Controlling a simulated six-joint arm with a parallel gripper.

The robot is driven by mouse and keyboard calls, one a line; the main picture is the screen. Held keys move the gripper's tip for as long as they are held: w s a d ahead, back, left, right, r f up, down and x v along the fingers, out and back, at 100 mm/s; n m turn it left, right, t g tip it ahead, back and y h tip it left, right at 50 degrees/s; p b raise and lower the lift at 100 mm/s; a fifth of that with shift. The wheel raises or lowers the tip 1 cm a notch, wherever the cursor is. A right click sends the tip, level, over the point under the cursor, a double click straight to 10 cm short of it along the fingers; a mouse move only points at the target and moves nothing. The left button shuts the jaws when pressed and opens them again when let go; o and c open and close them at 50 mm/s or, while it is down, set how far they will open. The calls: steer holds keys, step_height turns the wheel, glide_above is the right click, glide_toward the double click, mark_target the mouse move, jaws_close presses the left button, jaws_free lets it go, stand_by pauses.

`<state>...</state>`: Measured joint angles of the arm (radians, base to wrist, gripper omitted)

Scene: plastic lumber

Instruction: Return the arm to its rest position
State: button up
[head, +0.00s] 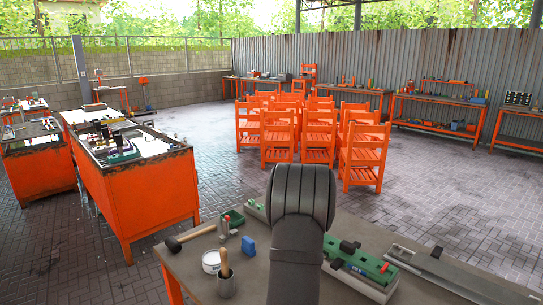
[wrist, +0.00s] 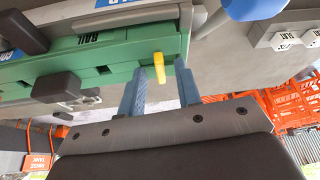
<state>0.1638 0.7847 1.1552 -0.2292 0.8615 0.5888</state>
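My gripper (wrist: 160,67) shows in the wrist view with its two blue-grey fingers apart. Its tips are close to a green fixture (wrist: 105,50) lettered "RAIL". A small yellow peg (wrist: 158,68) on the fixture appears between the fingertips; I see no finger closed on it. In the head view my dark arm rises over the workbench (head: 205,262) and hides its own gripper. The green fixture (head: 362,262) lies on the bench just right of my arm.
A long grey bar (head: 455,278) lies right. Orange chairs (head: 362,155) stand beyond open floor.

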steer(key=shift+s+d+r+n+t+y, duration=0.15)
steer(key=shift+n+y, duration=0.2)
steer(key=shift+n, duration=0.7)
steer(key=shift+w+d+f+n+t+y, duration=0.15)
steer(key=shift+n+y, duration=0.25)
steer(key=shift+n, duration=0.7)
steer(key=shift+s+r+n+t+y, duration=0.1)
steer(key=shift+s+n+t+y, duration=0.2)
steer(key=shift+n, duration=0.75)
steer(key=v, duration=0.7)
steer(key=shift+r, duration=0.3)
steer(key=shift+w, duration=0.15)
steer(key=x, duration=0.8)
steer(key=shift+a+f, duration=0.1)
steer(key=shift+f, duration=0.05)
steer(key=shift+s+r+m, duration=0.2)
steer(key=shift+r+m, duration=0.05)
steer(key=shift+m, duration=0.35)
steer(key=shift+a+m+g+h, duration=0.1)
steer(key=shift+m+g+h, duration=0.2)
steer(key=shift+m+h, duration=0.65)
steer(key=shift+m+y, duration=0.3)
steer(key=shift+m, duration=0.05)
